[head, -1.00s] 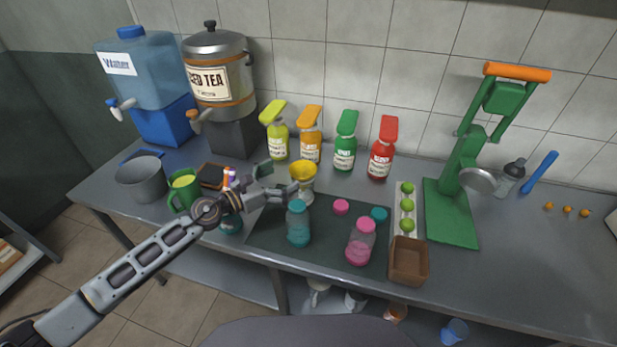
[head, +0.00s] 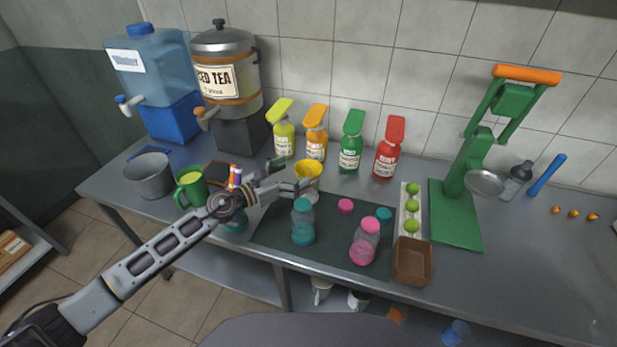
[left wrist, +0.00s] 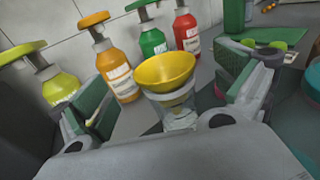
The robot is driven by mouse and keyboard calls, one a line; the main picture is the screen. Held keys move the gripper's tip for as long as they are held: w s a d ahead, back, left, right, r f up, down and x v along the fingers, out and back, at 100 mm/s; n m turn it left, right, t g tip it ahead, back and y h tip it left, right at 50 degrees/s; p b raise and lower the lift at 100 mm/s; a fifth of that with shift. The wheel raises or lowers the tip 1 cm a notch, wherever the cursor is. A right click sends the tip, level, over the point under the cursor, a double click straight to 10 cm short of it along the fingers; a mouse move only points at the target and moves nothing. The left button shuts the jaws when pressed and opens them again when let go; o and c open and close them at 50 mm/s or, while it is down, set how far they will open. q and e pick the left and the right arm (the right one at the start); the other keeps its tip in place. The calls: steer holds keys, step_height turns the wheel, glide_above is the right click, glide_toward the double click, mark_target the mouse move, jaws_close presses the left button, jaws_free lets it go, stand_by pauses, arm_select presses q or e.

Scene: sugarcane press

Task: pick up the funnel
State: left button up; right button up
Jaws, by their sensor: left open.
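The yellow funnel (head: 309,169) sits on top of a clear container on the counter, at the back left of the dark mat. In the left wrist view the funnel (left wrist: 165,71) is upright in the clear container (left wrist: 180,114), between my fingers. My left gripper (head: 287,176) is open, with its fingers spread on either side of the funnel and container. The fingers do not appear to touch the funnel. My right gripper is not in view.
A teal jar (head: 302,224) and a pink jar (head: 365,242) stand on the dark mat (head: 325,245). Syrup bottles, including an orange one (head: 316,142), line the wall behind the funnel. A green mug (head: 191,188) is at left; a green press (head: 462,195) is at right.

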mark_target(318, 164)
arm_select(q)
steer(key=shift+f+p+x, duration=0.15)
steer(key=shift+x, duration=1.15)
steer(key=shift+f+p+x, duration=0.15)
steer(key=shift+f+x, duration=0.05)
steer(key=shift+x, duration=1.1)
steer(key=shift+s, duration=0.1)
